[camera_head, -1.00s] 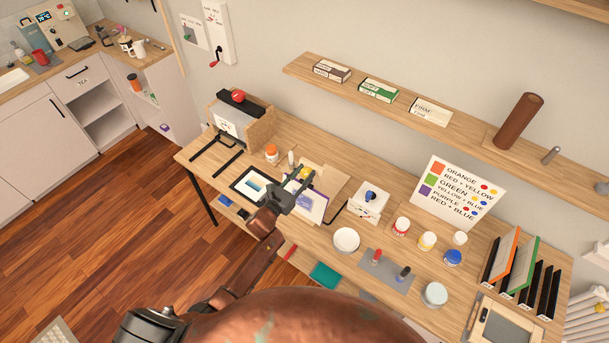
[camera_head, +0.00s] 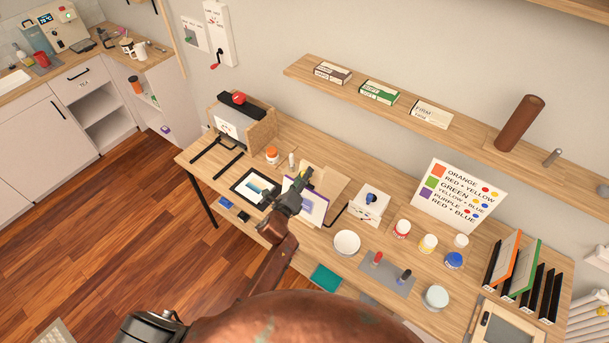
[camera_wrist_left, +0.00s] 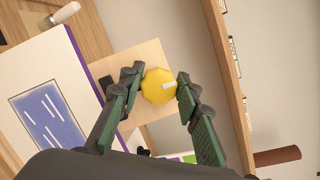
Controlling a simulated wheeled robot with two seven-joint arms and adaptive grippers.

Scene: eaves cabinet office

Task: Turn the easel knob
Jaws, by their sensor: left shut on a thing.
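The easel knob (camera_wrist_left: 158,86) is a yellow, many-sided disc with a pale pointer mark, on the easel's light wooden board (camera_wrist_left: 150,58). In the left wrist view my left gripper (camera_wrist_left: 160,84) has its two fingers on either side of the knob, shut on it. In the head view the easel board (camera_head: 328,182) stands on the desk behind my left gripper (camera_head: 304,182), which hides the knob. A painting with a blue panel (camera_wrist_left: 47,118) and purple edge leans at the easel, left of the knob in the wrist view.
On the desk (camera_head: 390,200) are a white box with a blue knob (camera_head: 368,204), a white bowl (camera_head: 346,242), paint jars (camera_head: 401,229) and an orange-labelled jar (camera_head: 272,156) near the easel. A wall shelf (camera_head: 455,128) runs above. A colour chart (camera_head: 455,195) leans at the wall.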

